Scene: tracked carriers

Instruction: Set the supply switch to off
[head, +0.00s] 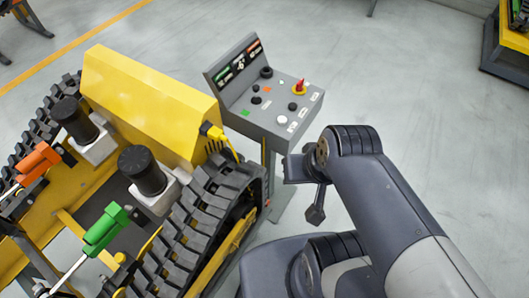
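A grey control console (262,112) with a sloped panel and a raised back stands on a post at the centre of the head view. My gripper (308,187) is below and right of the console, apart from the red handle. It is seen edge-on and partly hidden by my arm, so its opening is unclear.
A yellow tracked carrier (150,95) with orange and green levers stands close on the left. The floor (430,110) to the right is clear.

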